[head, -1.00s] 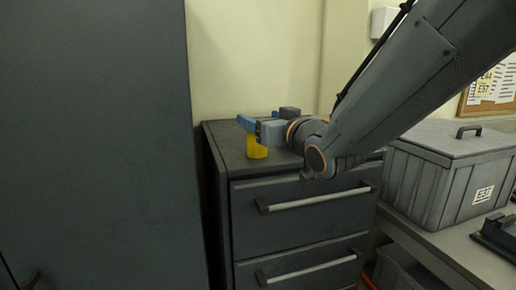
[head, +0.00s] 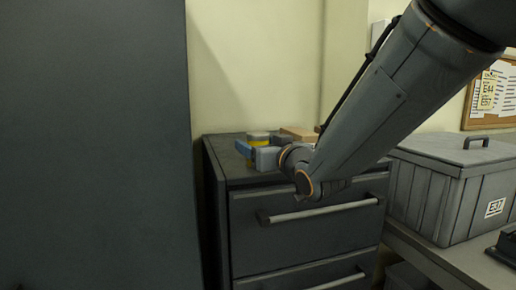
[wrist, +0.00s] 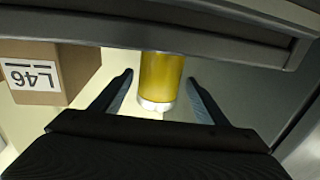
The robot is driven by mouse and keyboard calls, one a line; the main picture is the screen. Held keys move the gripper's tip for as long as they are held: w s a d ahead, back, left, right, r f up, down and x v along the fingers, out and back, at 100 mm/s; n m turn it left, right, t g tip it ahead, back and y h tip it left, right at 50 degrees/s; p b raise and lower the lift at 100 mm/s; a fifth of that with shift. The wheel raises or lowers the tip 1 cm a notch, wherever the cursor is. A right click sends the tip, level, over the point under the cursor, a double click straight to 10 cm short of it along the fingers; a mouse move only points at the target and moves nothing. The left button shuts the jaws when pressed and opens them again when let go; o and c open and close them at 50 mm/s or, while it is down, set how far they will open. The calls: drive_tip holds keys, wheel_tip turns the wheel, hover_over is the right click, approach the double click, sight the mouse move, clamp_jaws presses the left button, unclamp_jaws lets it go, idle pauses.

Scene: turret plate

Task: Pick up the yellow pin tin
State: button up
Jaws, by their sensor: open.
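The yellow pin tin (head: 258,136) stands upright on top of the dark grey drawer cabinet, with a pale lid. In the head view my gripper (head: 257,151) is in front of it and hides its lower part. In the wrist view, which is upside down, the tin (wrist: 161,75) shows between the two blue fingers of my gripper (wrist: 159,78). The fingers are apart, with a visible gap on each side of the tin. How deep the tin sits between them is hard to tell.
A cardboard box labelled L46 (wrist: 42,72) stands close beside the tin; it also shows in the head view (head: 299,134). The drawer cabinet (head: 300,222) has protruding handles. A tall dark cabinet (head: 95,150) is at left, a lidded grey crate (head: 450,190) at right.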

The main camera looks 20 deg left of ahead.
drive_tip(key=shift+p+x, duration=0.85)
drive_tip(key=shift+x, duration=1.3)
drive_tip(key=shift+d+r, duration=0.1)
drive_tip(key=shift+c, duration=0.3)
drive_tip(key=c, duration=1.3)
